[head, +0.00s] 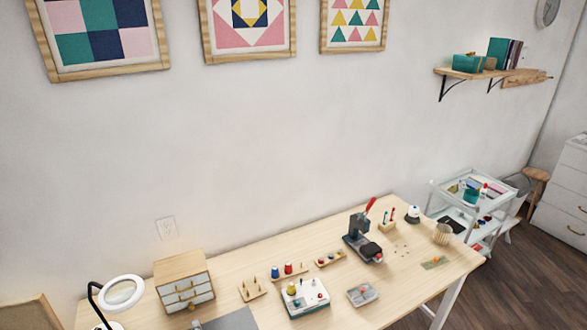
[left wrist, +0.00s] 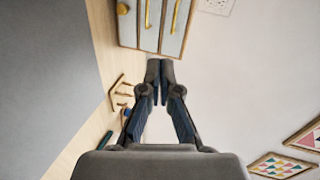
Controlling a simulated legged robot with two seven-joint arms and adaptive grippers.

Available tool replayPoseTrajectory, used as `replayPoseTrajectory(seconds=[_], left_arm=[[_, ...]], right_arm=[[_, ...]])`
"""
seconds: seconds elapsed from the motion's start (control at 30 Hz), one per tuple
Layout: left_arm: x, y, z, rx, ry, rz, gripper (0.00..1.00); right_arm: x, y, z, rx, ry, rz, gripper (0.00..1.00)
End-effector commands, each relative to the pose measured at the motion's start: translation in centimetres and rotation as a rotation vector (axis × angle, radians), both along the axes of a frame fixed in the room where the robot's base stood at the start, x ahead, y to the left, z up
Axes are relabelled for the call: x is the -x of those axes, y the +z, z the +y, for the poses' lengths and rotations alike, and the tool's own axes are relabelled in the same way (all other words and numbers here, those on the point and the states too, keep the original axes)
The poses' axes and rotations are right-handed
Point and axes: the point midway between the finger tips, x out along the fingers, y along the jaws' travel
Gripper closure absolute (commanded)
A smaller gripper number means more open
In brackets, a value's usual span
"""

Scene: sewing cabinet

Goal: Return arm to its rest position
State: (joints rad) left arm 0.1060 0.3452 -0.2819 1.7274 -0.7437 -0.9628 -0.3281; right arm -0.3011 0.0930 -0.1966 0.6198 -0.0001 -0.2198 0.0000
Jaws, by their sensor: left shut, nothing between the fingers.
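My left gripper (left wrist: 160,68) shows in the left wrist view with its two dark fingers together and nothing between them. Its tips point toward the small sewing cabinet (left wrist: 146,46), with a gap that I cannot judge. In the head view the cabinet (head: 181,266) stands at the back left of the table, with a wooden top and pale drawers with brass handles. Its drawers look shut. My right gripper is in neither view.
The wooden table (head: 330,285) holds a ring lamp (head: 122,292), a grey mat (head: 232,322), a peg rack (head: 252,290), a white box with spools (head: 305,297), a clear case (head: 362,293) and a dark press (head: 362,240). A white trolley (head: 480,205) stands at the right.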

Motion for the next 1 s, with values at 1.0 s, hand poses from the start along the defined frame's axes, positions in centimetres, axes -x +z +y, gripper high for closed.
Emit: replayPoseTrajectory(seconds=[1.0], left_arm=[[32.4, -11.3, -14.1, 1.147, 0.502, 0.536, 1.0]], right_arm=[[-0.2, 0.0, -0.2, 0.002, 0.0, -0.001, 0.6]])
